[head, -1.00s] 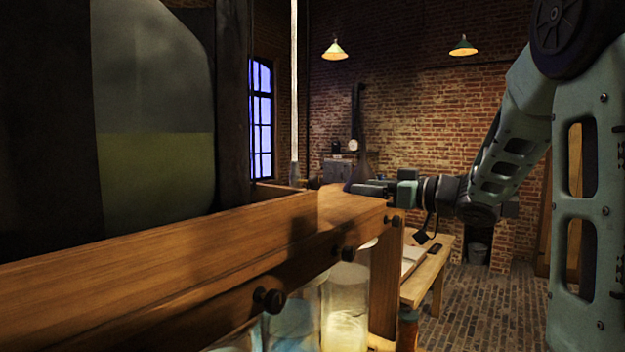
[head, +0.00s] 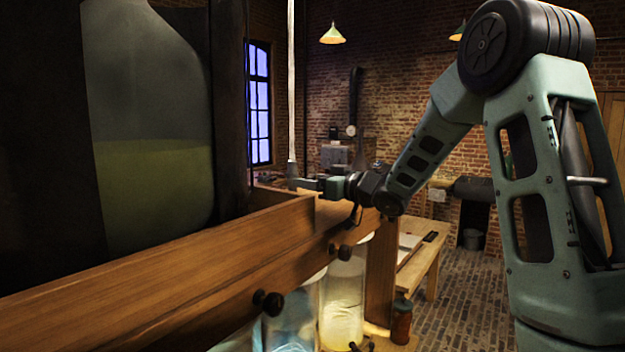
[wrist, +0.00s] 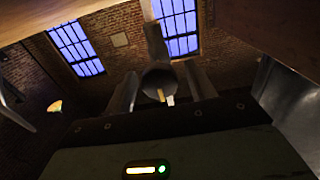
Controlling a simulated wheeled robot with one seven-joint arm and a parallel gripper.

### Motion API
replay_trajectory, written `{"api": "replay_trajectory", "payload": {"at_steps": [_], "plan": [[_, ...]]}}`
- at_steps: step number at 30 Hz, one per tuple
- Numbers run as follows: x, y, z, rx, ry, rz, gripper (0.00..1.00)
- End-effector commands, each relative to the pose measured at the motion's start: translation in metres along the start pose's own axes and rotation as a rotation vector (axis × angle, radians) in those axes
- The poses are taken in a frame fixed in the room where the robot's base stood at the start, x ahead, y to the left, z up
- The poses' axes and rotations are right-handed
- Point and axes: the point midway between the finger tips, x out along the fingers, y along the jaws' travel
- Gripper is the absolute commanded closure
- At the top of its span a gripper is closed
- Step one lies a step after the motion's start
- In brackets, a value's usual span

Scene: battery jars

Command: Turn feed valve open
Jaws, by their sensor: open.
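My gripper (head: 301,184) is open in the head view, reaching left above the far end of the wooden frame, beside the tapered foot of a pale upright pipe (head: 292,120). In the wrist view, my two spread grey fingers (wrist: 160,75) stand either side of a round grey pipe end. A small yellowish, brass-like piece (wrist: 162,95) shows below that end, between the fingers. I cannot tell whether it belongs to the feed valve, nor whether the fingers touch anything. The valve's handle is not clearly visible in either view.
The wooden frame (head: 150,290) runs along the left, with dark knobs (head: 268,302) on its side and glowing glass jars (head: 343,300) below. A large glass vessel (head: 150,180) stands behind it. A bench (head: 432,268) is beyond; brick floor at right is open.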

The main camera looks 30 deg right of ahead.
Motion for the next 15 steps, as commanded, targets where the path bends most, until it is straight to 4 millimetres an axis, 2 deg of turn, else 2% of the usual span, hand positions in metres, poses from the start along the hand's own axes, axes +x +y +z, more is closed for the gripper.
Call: {"api": "replay_trajectory", "payload": {"at_steps": [5,9,10,15], "plan": [[-0.0001,-0.0001,0.0001,0.000,0.000,0.000,0.45],[-0.0003,0.0000,0.0001,0.000,0.000,0.000,0.84],[-0.0003,0.0000,0.0001,0.000,0.000,0.000,0.89],[-0.0004,-0.0001,0.0003,-0.004,0.000,0.000,0.89]]}}
